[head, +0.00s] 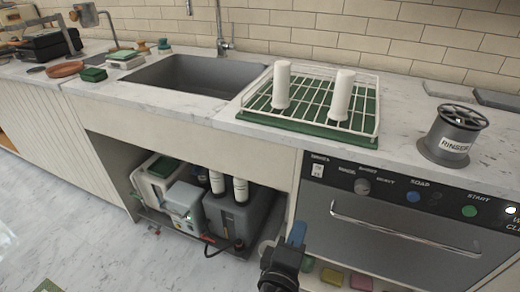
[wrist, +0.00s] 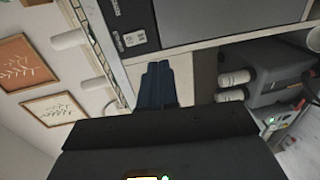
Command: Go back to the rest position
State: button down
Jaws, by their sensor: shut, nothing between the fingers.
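I cannot tell whether the fingers touch the cart; no contact shows.
The counter holds a sink (head: 200,80), a rack (head: 255,113) with two white cylinders, and a rinser (head: 452,140). The dishwasher handle (head: 395,238) sticks out to the right. An open cabinet holds grey tanks (head: 240,222). The floor (head: 90,220) at left is mostly clear.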

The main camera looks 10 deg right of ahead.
jog(key=s+d+f+m+g+y+p, duration=0.15)
jog(key=s+f+y, duration=0.25)
jog(key=s, duration=0.6)
jog(key=s+d+f+m+y, duration=0.1)
jog(key=s+d+f+y, duration=0.3)
jog(key=s, duration=0.6)
jog(key=s+r+m+t+y, duration=0.1)
jog(key=s+r+m, duration=0.3)
jog(key=r, duration=0.5)
jog(key=s+r+m+t, duration=0.2)
jog(key=s+r+m, duration=0.2)
jog(key=s+r, duration=0.5)
jog(key=shift+r+y+p, duration=0.3)
jog(key=shift+y+p, duration=0.1)
jog(key=shift+p, duration=0.05)
jog(key=c, duration=1.8)
grip_release()
